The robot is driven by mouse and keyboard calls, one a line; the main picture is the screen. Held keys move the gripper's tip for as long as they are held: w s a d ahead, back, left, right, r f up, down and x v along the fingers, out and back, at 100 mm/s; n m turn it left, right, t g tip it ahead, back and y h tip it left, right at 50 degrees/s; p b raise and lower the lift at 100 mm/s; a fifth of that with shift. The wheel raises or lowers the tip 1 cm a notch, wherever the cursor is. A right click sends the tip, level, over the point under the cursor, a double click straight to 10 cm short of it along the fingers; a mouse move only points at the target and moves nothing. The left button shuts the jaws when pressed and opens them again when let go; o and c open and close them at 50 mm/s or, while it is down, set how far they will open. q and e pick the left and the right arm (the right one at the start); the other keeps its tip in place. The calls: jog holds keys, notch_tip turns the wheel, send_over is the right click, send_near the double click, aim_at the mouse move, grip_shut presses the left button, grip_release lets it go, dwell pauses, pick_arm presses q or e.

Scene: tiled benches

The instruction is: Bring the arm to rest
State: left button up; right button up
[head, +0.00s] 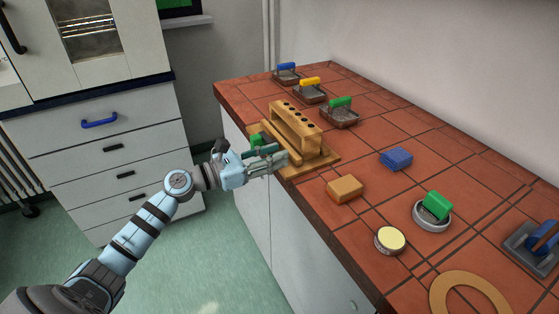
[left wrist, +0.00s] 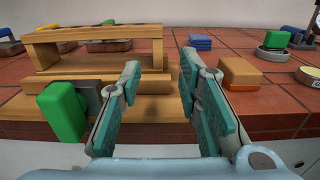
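My left arm reaches in from the lower left in the head view. My left gripper (head: 268,160) is at the near edge of the tiled bench, beside the wooden rack (head: 296,130). In the left wrist view its two fingers (left wrist: 158,95) stand apart with nothing between them. The rack has a row of dark holes and stands on a wooden base. My right gripper is in neither view.
Several handled trays stand at the back. White drawers (head: 120,150) stand left.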

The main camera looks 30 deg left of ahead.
pick_arm(q)
jog(key=shift+s+a+f, duration=0.2)
jog(key=shift+a, duration=0.1)
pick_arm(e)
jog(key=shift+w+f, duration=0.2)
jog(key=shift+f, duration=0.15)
pick_arm(q)
jog(key=shift+s, duration=0.1)
